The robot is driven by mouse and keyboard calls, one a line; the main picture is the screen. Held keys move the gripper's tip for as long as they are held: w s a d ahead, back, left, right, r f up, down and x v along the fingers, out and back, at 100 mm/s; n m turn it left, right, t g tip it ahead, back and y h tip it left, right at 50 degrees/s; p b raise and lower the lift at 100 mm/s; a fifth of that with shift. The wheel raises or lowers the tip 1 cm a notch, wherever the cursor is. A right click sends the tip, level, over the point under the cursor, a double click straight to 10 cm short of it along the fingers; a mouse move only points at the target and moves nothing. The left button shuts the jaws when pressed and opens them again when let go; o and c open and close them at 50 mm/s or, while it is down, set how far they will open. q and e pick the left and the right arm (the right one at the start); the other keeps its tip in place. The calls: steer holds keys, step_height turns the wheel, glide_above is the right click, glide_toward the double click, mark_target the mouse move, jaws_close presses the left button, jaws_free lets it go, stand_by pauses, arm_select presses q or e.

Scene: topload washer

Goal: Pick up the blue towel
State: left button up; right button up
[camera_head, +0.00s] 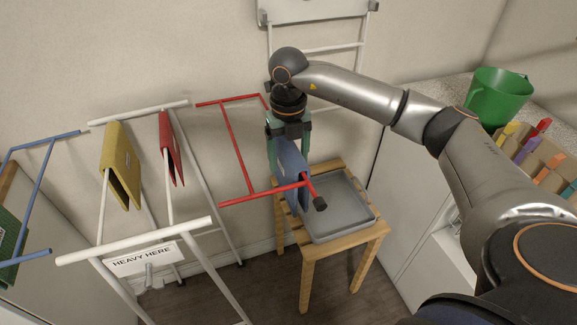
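The blue towel (292,163) hangs folded over a bar of the red rack (238,150), near the middle of the camera_head view. My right gripper (289,150) points down over the towel from above. Its two greenish fingers stand apart, one at each side of the towel's upper part. The gripper looks open; whether a finger touches the towel I cannot tell. The towel's top edge is partly hidden by the gripper. My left gripper is not in view.
A wooden stool (308,262) with a grey tray (338,232) stands below the towel. A white rack (150,238) at left holds a yellow towel (118,165) and a red towel (170,150). A green bucket (497,97) and colored items in a cardboard holder (535,160) sit on the right counter.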

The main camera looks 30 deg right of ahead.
jaws_close()
stand_by(0.5)
steer(key=shift+r, duration=0.1)
